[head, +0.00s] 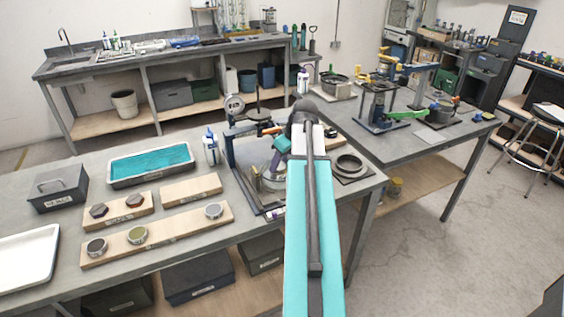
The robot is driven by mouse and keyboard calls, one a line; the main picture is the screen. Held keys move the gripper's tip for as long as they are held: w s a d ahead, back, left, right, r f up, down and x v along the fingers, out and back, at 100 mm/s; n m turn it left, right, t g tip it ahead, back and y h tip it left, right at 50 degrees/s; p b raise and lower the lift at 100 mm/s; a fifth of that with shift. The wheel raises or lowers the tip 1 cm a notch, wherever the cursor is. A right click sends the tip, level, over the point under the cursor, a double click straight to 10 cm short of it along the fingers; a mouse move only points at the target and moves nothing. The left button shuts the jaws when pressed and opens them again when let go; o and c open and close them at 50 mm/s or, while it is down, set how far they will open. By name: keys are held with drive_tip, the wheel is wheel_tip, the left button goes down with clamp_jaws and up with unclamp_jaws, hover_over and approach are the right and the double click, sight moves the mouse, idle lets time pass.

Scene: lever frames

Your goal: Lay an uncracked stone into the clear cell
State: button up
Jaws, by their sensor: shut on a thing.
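My gripper (277,158) is at the lever frame (236,158) on the near bench, above a round metal part. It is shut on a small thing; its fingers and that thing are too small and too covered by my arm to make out. Two dark brown, stone-like pieces (98,210) (134,201) lie on a short wooden board at left. A longer board (176,229) in front carries round metal-rimmed pieces: a dark one (96,246), a yellow-green one (137,235) and a grey one (214,210). I cannot tell cracks, or which place is the clear cell.
A teal-lined tray (150,163), a grey lidded box (58,187), a white tray (27,258) and a white bottle (211,147) stand around. A round metal ring (349,164) on a dark plate lies right of my arm.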

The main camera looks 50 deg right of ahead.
drive_tip(key=shift+f, duration=0.1)
idle(0.3)
drive_tip(key=o, duration=1.1)
drive_tip(key=shift+o, duration=0.2)
drive_tip(key=shift+r, duration=0.2)
drive_tip(key=b+v, duration=0.2)
drive_tip(key=v, duration=1.1)
drive_tip(key=shift+r, duration=0.15)
drive_tip(key=shift+s, duration=0.15)
